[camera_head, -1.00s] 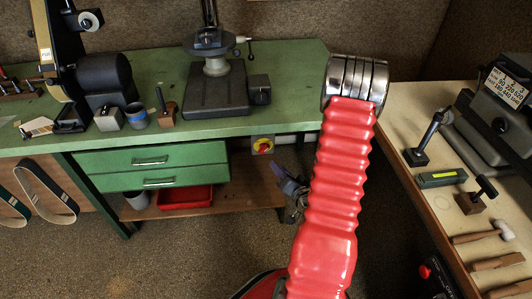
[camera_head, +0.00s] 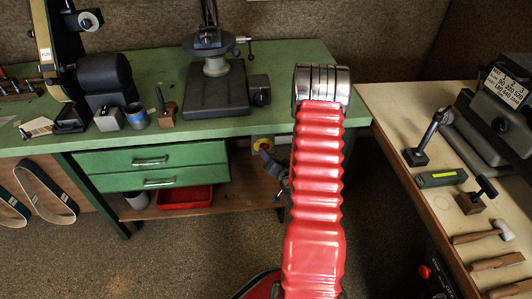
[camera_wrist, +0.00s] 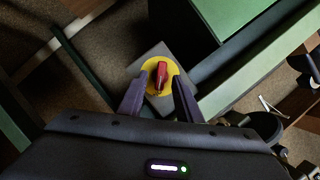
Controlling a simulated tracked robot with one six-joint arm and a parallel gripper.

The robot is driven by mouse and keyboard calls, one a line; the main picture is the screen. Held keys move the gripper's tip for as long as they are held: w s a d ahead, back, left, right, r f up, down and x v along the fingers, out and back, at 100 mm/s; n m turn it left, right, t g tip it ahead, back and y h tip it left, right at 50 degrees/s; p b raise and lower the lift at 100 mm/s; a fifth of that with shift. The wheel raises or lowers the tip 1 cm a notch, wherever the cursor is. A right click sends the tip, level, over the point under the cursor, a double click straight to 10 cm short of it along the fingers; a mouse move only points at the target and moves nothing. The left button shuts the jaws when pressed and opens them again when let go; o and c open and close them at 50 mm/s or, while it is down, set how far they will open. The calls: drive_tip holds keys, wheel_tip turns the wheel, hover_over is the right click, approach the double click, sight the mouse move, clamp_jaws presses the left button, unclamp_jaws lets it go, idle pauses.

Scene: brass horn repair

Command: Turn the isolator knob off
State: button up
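The isolator is a red knob (camera_wrist: 161,75) on a yellow disc (camera_wrist: 152,66) with a grey box (camera_wrist: 150,55) behind it. In the wrist view the red handle points nearly up and down, tilted slightly. My gripper (camera_wrist: 160,85) is open, its two purple fingers left and right of the knob. I cannot tell whether the fingertips reach the knob's depth. In the head view the yellow disc (camera_head: 257,143) sits under the green bench's front edge, right of the drawers. My gripper (camera_head: 264,152) is in front of it and hides most of the knob.
The green bench (camera_head: 235,124) overhangs the isolator, with two drawers (camera_head: 150,158) to its left. A lower shelf with a red tray (camera_head: 185,197) is below. A wooden bench (camera_head: 400,105) with tools stands at the right. The floor between is open.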

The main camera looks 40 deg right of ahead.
drive_tip(key=shift+x, duration=1.55)
drive_tip(key=shift+c, duration=0.7)
drive_tip(key=c, duration=0.6)
drive_tip(key=shift+d, duration=0.1)
